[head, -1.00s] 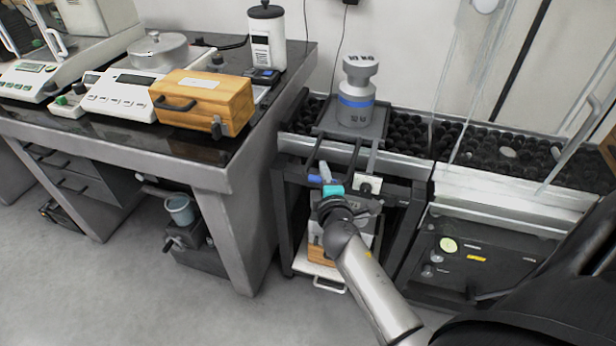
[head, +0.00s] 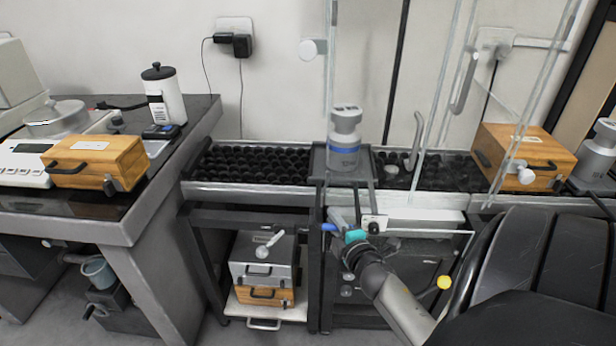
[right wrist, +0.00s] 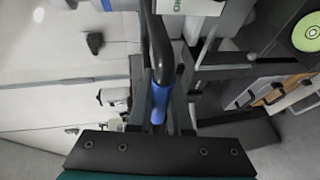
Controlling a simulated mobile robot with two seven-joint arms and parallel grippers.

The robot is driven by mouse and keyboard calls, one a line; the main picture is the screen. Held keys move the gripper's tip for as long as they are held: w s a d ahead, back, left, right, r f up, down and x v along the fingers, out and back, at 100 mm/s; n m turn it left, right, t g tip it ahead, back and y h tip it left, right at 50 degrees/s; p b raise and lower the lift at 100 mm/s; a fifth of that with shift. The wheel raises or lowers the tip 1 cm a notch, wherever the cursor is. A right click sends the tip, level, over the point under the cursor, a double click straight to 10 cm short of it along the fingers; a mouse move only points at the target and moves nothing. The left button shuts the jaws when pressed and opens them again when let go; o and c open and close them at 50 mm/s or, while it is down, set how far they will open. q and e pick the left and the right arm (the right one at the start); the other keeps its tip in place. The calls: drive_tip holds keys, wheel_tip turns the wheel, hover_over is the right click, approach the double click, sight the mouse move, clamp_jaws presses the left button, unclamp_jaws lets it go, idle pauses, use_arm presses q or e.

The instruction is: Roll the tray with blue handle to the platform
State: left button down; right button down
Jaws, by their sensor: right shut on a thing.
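The dark tray (head: 317,160) sits on the black rollers and carries a grey cylindrical weight (head: 344,125) with a blue band. The tray is among the clear uprights, at the left end of the right-hand roller section (head: 450,172). Its blue handle (head: 329,227) is at the front and shows in the right wrist view (right wrist: 158,103). My right gripper (head: 345,229) is shut at the handle; its fingers are partly hidden in the head view. I cannot tell which surface is the platform. My left gripper is not in view.
Empty rollers (head: 255,165) lie left of the tray. A wooden case (head: 515,150) stands at the far right, behind a clear upright (head: 440,90). A side table (head: 95,230) with another wooden case (head: 97,163) is at left. Cases sit on a low shelf (head: 238,308).

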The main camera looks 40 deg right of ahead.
drive_tip(key=s+d, duration=1)
drive_tip(key=s, duration=0.1)
drive_tip(key=shift+s, duration=0.35)
drive_tip(key=shift+d+r, duration=0.1)
drive_tip(key=c, duration=1.1)
unclamp_jaws()
drive_tip(key=shift+o, duration=1.3)
